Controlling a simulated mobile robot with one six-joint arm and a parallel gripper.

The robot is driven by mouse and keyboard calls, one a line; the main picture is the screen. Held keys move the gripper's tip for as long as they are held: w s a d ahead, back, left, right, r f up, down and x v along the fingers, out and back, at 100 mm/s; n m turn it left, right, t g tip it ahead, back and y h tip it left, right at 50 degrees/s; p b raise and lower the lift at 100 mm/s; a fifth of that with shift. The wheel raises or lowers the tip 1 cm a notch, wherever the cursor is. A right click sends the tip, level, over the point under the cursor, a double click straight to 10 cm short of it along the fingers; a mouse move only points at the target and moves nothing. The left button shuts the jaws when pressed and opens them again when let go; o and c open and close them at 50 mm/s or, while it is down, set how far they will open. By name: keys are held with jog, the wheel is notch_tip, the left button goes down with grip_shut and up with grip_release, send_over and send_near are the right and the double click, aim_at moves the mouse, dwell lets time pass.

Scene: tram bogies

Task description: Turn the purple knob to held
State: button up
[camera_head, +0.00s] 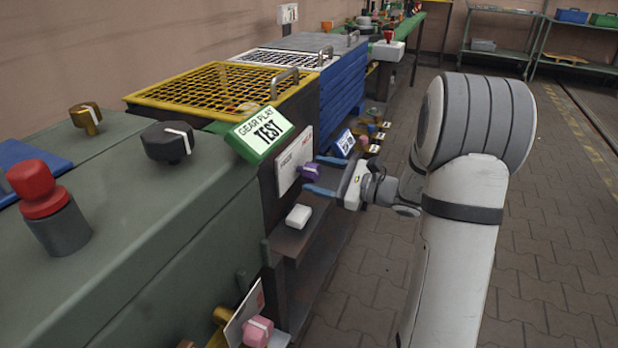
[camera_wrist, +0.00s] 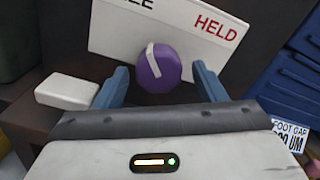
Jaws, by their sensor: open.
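The purple knob (camera_head: 311,171) sticks out from a white plate (camera_head: 292,161) on the side of the dark cabinet. In the wrist view the knob (camera_wrist: 159,69) carries a white pointer line that runs up and slightly left. The red word HELD (camera_wrist: 217,28) is on the plate's right; a black word at the left is cut off, ending in "EE" or "ZE". My gripper (camera_head: 322,176) is open, its two blue fingers on either side of the knob. In the wrist view, gaps show between the knob and both fingers (camera_wrist: 162,85).
A white block (camera_head: 298,216) sits on a ledge below the plate, left of my gripper in the wrist view. A green GEAR PLAY TEST sign (camera_head: 261,133) stands above. A pink knob (camera_head: 258,331) is lower down. The paved floor (camera_head: 560,230) at right is clear.

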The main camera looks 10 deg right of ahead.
jog(key=shift+x, duration=1.25)
jog(key=shift+s, duration=0.1)
jog(key=c, duration=1)
